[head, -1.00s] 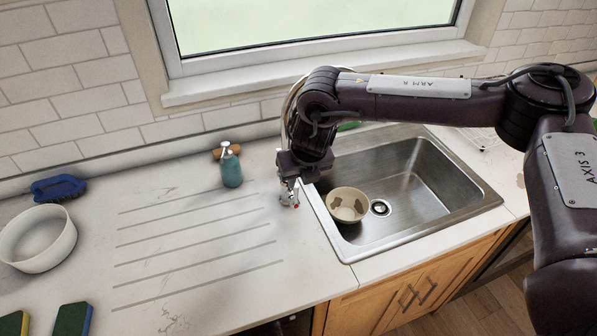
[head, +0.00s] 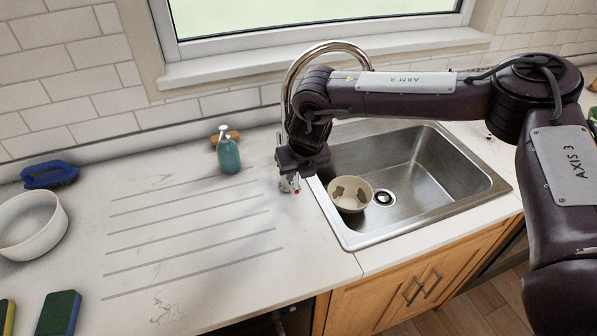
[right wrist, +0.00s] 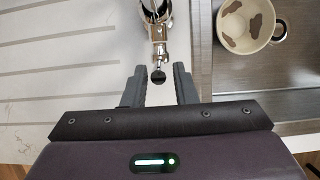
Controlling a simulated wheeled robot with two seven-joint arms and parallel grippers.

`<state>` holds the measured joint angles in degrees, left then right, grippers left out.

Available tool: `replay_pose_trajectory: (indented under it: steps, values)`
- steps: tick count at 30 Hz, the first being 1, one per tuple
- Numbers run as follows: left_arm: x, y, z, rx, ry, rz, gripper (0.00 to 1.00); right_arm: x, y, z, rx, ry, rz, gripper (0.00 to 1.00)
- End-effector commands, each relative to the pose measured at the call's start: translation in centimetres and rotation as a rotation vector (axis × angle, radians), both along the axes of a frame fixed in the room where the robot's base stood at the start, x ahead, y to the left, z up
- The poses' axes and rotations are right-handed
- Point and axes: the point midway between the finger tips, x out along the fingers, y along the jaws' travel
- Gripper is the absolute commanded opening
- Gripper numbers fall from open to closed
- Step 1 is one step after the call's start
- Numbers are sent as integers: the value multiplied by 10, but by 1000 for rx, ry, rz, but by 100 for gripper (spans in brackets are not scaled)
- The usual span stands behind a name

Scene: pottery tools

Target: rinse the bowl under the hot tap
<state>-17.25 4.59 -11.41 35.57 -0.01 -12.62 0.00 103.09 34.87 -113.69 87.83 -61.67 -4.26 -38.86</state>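A cream bowl with brown patches (head: 350,193) sits upright in the steel sink, left of the drain; it also shows at the top right of the right wrist view (right wrist: 248,45). The chrome tap (head: 322,47) arches up behind my right arm, which hides part of it. In the right wrist view, a tap fitting with a dark, round-ended lever (right wrist: 158,74) lies just ahead of and between my fingers. My right gripper (right wrist: 158,80) is open and empty, pointing down by the sink's left rim. My left gripper is not in view.
The sink (head: 437,190) has a raised steel rim. A teal soap bottle (head: 228,155) stands on the grooved counter. At the left are a white bowl (head: 30,228), a blue brush (head: 50,175) and sponges (head: 58,314). The grooved counter's middle is clear.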

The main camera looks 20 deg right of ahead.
Motion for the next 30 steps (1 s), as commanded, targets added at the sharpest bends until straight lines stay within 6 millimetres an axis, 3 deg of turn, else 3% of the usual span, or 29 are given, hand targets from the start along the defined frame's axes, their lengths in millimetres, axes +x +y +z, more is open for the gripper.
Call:
replay_pose_trajectory:
  steps: [30]
  values:
    - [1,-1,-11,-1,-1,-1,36,1,-43,-21,-3,3,-3,25]
